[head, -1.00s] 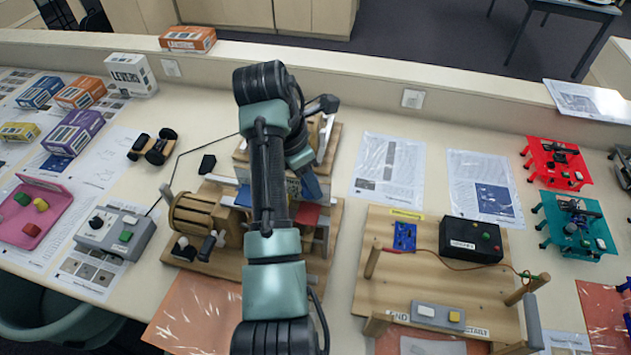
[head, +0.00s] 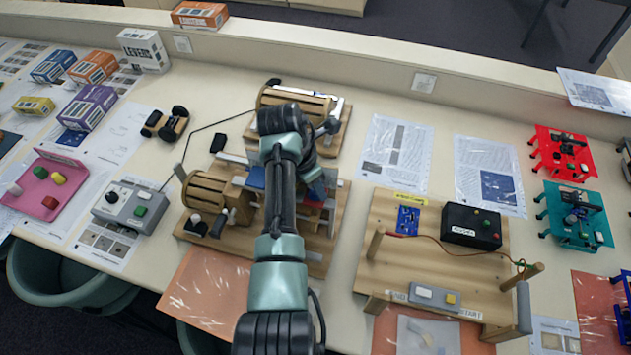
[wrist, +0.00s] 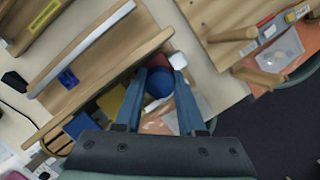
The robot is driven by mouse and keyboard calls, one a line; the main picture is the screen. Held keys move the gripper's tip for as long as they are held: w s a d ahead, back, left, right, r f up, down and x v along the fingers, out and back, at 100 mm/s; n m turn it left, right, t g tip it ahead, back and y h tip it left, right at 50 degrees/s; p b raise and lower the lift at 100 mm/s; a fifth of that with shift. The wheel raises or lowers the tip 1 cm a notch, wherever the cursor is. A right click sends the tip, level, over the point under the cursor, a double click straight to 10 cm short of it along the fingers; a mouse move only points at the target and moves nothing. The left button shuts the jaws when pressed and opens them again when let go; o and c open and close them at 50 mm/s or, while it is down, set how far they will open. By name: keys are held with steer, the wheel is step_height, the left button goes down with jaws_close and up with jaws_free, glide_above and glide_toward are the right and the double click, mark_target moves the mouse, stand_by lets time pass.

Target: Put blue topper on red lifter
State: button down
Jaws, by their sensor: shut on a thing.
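My gripper (wrist: 160,78) has two blue fingers, closed around a round blue topper (wrist: 159,84) in the wrist view. Just beyond the fingertips is a red piece (wrist: 158,60), which looks like the red lifter; a small white piece sits beside it. I cannot tell whether the topper touches the red piece. The red lifter also shows in the head view (head: 317,190), just right of my arm on the wooden rig.
A yellow block (wrist: 110,101) and a blue block (wrist: 78,123) are left of the fingers in the wrist view. The wooden rig (head: 205,190) has a slatted drum and posts. A wooden board with a black box (head: 470,227) stands to the right.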

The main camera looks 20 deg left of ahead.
steer(key=shift+f, duration=0.15)
steer(key=c, duration=0.8)
jaws_free()
steer(key=shift+o, duration=0.2)
steer(key=shift+r, duration=0.2)
steer(key=b+v, duration=0.2)
steer(key=v, duration=1)
steer(key=shift+w, duration=0.1)
